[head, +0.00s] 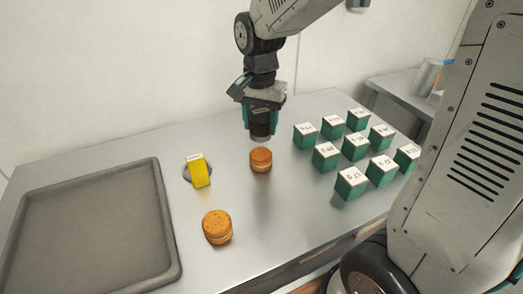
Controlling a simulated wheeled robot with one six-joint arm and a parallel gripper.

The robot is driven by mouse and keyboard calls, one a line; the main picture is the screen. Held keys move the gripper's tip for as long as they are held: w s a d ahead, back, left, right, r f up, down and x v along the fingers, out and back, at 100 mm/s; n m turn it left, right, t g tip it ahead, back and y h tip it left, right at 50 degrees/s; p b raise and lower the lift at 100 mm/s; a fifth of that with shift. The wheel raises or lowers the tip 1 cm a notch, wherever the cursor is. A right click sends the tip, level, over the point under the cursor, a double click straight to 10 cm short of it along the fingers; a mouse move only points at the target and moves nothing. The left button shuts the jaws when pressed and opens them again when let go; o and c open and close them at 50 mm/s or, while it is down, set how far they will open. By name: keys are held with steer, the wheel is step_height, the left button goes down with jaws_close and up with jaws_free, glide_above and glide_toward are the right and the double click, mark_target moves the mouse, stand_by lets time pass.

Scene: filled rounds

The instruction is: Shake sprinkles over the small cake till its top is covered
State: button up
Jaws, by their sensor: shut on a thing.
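My gripper (262,112) points down over the steel table (130,145). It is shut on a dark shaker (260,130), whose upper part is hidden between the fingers. The shaker's lower end is just above a small round orange-brown cake (261,160) with a pale band around its middle, and looks apart from it. A second, similar cake (217,227) stands nearer, to the left, and looks larger in the picture. Whether sprinkles lie on either top is too small to tell.
A grey tray (173,225) takes up the table's left side. A yellow block-like thing (199,172) stands by a dark round disc, left of the far cake. Several green boxes with white labelled tops (325,156) stand in rows at the right. The table's front middle is clear.

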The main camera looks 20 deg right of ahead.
mark_target(265, 111)
steer(key=shift+a, duration=0.35)
steer(key=shift+d, duration=0.1)
steer(key=shift+d, duration=0.85)
stand_by(0.6)
steer(key=shift+r, duration=0.15)
stand_by(1.0)
steer(key=shift+r, duration=2.4)
